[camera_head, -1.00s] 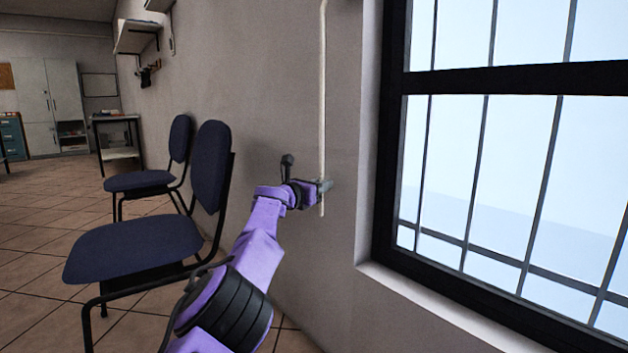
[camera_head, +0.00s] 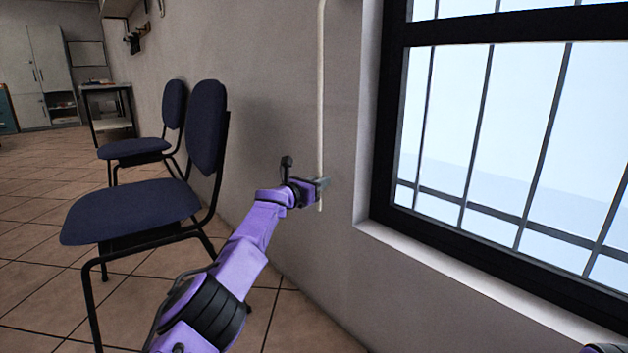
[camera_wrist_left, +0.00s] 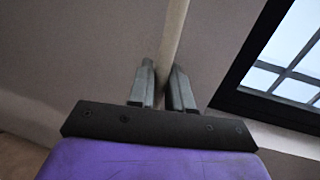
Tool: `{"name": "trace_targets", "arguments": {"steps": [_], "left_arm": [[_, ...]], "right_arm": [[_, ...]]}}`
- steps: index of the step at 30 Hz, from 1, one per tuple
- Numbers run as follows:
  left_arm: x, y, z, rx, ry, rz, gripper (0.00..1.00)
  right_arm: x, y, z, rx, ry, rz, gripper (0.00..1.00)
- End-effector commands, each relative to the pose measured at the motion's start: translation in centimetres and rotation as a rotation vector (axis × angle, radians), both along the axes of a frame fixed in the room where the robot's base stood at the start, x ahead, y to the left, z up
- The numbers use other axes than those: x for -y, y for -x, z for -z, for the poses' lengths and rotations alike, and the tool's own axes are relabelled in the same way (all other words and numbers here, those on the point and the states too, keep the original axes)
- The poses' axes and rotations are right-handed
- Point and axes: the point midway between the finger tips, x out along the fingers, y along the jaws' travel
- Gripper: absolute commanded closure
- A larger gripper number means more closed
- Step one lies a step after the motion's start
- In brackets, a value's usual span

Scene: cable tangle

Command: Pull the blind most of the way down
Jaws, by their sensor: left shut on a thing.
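A pale cord (camera_head: 321,90) hangs down the wall to the left of the window. My left gripper (camera_head: 321,187) is shut on the cord near its lower end, and a short piece of cord shows below the fingers. In the left wrist view the cord (camera_wrist_left: 174,30) runs up from between the two grey fingers (camera_wrist_left: 162,85). The blind itself is not seen; the visible part of the window (camera_head: 470,120) is uncovered. My right gripper is not seen.
The window has a dark frame, bars and a pale sill (camera_head: 440,275). Two dark blue chairs stand along the wall, the nearer one (camera_head: 130,212) left of my arm. A table (camera_head: 108,105) and a cabinet (camera_head: 40,90) stand farther back. Tiled floor lies open at the left.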

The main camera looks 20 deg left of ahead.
Motion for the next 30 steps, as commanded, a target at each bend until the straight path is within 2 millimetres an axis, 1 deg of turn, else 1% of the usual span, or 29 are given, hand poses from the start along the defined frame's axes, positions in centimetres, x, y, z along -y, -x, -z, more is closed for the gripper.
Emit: {"name": "trace_targets", "arguments": {"steps": [3, 4, 5, 6, 15, 20, 25, 26, 30], "left_arm": [[0.2, 0.0, 0.0, 0.001, 0.0, 0.002, 1.0], [0.2, 0.0, 0.0, 0.001, -0.001, 0.002, 0.77], [0.2, 0.0, 0.0, 0.001, -0.001, 0.002, 0.68], [0.1, 0.0, -0.1, 0.001, -0.001, 0.002, 0.65], [-0.2, 0.1, 0.0, 0.0, 0.0, -0.001, 0.65], [-0.5, 0.8, 0.0, -0.002, 0.0, -0.001, 0.65], [-1.2, 2.7, 0.1, 0.001, 0.001, -0.003, 0.65], [-1.3, 3.1, -0.2, -0.001, 0.0, -0.001, 0.65], [-2.3, 5.3, -0.3, 0.0, -0.001, -0.003, 0.65]], "right_arm": [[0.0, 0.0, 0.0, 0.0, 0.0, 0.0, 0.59], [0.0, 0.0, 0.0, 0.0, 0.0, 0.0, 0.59], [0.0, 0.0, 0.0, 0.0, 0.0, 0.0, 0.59], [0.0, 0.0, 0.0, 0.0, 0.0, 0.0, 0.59], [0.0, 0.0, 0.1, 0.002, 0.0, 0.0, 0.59], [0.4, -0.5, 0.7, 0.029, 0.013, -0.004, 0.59], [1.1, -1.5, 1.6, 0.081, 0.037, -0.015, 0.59], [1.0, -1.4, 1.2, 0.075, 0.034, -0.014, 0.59], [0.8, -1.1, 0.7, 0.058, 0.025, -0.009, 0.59]]}}
